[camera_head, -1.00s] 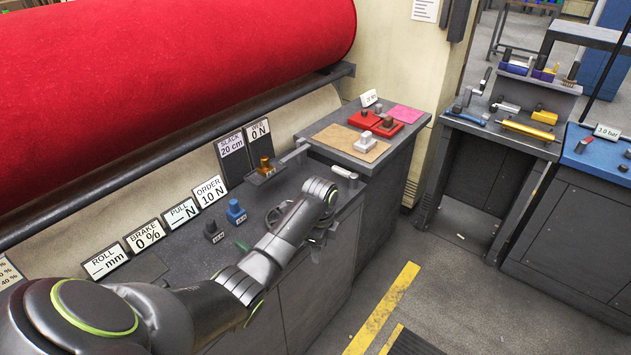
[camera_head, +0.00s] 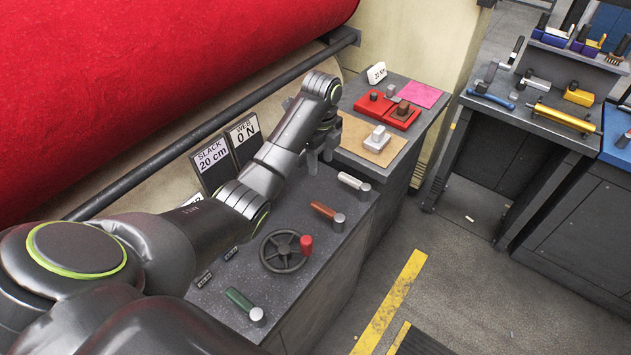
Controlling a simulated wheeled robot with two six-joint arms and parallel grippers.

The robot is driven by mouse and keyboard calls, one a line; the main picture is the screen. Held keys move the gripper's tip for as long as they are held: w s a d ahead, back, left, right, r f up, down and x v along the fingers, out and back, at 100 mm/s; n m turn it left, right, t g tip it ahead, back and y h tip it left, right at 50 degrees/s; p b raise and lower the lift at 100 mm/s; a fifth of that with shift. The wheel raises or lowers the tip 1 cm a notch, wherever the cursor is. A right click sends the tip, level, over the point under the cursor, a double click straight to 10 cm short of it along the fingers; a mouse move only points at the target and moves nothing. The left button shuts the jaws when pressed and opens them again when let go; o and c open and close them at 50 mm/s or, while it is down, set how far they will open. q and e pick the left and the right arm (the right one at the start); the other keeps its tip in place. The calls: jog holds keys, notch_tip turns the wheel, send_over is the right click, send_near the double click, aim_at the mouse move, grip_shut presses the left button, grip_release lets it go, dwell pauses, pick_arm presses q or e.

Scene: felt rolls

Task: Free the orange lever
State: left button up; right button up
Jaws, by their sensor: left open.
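My left gripper (camera_head: 321,158) is open over the back right of the grey console (camera_head: 335,245), pointing down, with nothing seen between its fingers. The upright orange lever that showed below the WEB sign earlier is hidden behind my left arm now. A lying orange-brown handle (camera_head: 323,210) with a grey end post is in plain view on the console, to the front of the gripper and apart from it. A white handle (camera_head: 350,181) lies beyond it to the right. My right gripper is not in view.
A black handwheel (camera_head: 285,262) with a red knob and a green handle (camera_head: 240,299) are on the console's front part. SLACK (camera_head: 212,161) and WEB (camera_head: 244,131) signs stand behind my arm. A side table holds a red tray (camera_head: 372,107) and a white block (camera_head: 377,139).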

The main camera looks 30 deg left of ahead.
pick_arm(q)
jog(key=b, duration=0.5)
send_over(321, 206)
notch_tip(321, 206, down, 10)
jog(key=shift+r, duration=0.2)
notch_tip(321, 206, down, 6)
jog(key=shift+a+r+p, duration=0.1)
jog(key=shift+r+p, duration=0.1)
jog(key=shift+p, duration=0.15)
jog(key=shift+f, duration=0.6)
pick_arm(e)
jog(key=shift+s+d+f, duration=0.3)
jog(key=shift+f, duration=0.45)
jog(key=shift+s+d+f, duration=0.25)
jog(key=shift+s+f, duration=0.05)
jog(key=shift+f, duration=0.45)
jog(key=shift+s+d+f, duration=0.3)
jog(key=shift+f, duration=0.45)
pick_arm(q)
grip_shut()
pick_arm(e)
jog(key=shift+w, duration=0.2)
